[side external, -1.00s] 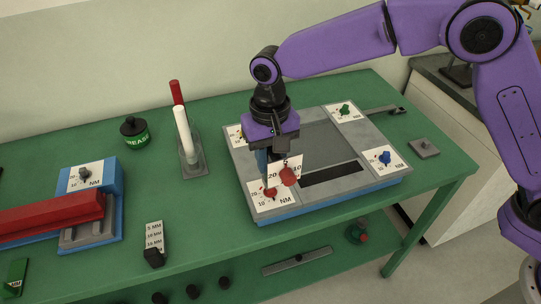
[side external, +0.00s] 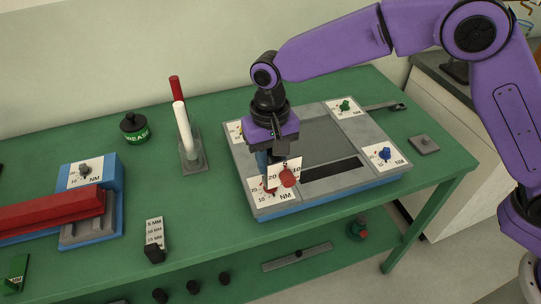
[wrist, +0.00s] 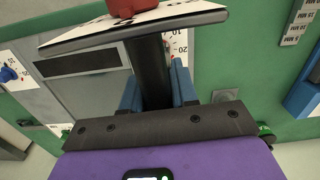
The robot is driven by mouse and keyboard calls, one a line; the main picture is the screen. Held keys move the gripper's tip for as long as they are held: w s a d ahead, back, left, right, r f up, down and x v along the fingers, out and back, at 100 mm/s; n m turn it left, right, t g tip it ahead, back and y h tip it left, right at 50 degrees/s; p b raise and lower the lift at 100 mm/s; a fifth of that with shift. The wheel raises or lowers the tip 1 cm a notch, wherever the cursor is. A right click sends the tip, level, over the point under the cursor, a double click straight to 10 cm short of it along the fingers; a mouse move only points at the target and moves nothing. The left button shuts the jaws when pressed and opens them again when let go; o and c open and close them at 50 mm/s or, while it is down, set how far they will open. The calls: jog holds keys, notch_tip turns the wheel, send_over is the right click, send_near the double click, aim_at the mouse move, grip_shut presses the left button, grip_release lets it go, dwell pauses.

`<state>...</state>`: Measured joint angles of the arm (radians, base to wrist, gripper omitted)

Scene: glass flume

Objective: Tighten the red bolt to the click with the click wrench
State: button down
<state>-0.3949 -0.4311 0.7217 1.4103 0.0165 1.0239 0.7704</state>
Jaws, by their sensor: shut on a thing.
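The red bolt (side external: 268,187) is at the front-left corner of the grey plate (side external: 237,154), beside a white torque dial card (side external: 286,196). My gripper (side external: 262,162) is above that corner, its blue fingers shut on the click wrench. The wrench has a black shaft (wrist: 152,70), a white dial plate (side external: 284,171) and a red knob (side external: 288,179). The dial plate also shows in the wrist view (wrist: 85,37). The wrench partly covers the bolt. I cannot tell whether its lower end is seated on the bolt.
A blue bolt (side external: 385,153) and a green bolt (side external: 345,105) sit at other plate corners. White and red upright rods (side external: 183,128), a grease pot (side external: 134,128) and a blue fixture with a red bar (side external: 50,212) stand left.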

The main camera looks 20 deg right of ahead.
jog(key=shift+f, duration=0.25)
dwell(0.5)
jog(key=shift+m, duration=1.2)
jog(key=shift+a+m, duration=0.1)
jog(key=shift+m, duration=1)
jog(key=shift+w+m, duration=0.1)
jog(key=shift+m, duration=1.1)
